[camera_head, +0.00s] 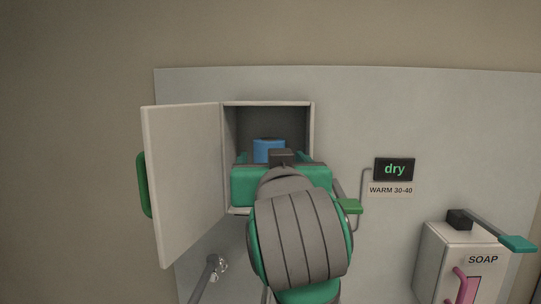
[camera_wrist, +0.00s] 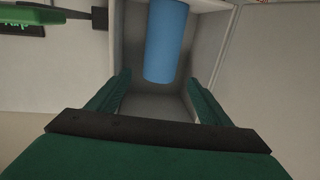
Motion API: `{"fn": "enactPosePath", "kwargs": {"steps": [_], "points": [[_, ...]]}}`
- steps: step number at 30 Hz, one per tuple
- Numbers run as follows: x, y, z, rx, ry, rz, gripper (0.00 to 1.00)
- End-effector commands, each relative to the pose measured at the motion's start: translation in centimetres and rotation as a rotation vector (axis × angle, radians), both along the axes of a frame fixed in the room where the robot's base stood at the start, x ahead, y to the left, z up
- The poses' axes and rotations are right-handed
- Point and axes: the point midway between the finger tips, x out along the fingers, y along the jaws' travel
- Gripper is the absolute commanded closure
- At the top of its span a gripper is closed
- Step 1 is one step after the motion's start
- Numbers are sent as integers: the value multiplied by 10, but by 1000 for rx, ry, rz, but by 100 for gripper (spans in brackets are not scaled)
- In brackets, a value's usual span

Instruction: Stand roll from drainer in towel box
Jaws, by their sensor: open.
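The blue roll (camera_head: 268,148) is inside the open towel box (camera_head: 312,125) on the wall panel. It looks upright in the head view, with its lower part hidden behind my gripper. The roll also shows in the wrist view (camera_wrist: 166,38), where the top picture edge cuts it off. My gripper (camera_wrist: 158,77) is at the box opening, its green fingers spread to either side of the roll's near end with gaps. The head view shows my gripper (camera_head: 281,172) from behind. I do not see the drainer.
The box door (camera_head: 185,180) stands open on the left, with a green handle (camera_head: 144,185). A green lever (camera_head: 350,206) is close right of my gripper. A metal spout (camera_head: 208,275) is below.

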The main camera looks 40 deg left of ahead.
Motion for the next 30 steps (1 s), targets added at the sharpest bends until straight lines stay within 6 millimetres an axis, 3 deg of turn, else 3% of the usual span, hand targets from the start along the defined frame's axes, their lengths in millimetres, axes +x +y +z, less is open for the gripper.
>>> {"fn": "enactPosePath", "kwargs": {"steps": [6,19,23,30], "points": [[-16,-13,1,0,-1,1,28],[-17,-14,0,0,0,1,28],[-11,-8,-1,-2,2,2,28],[17,15,-1,-2,4,2,28]]}}
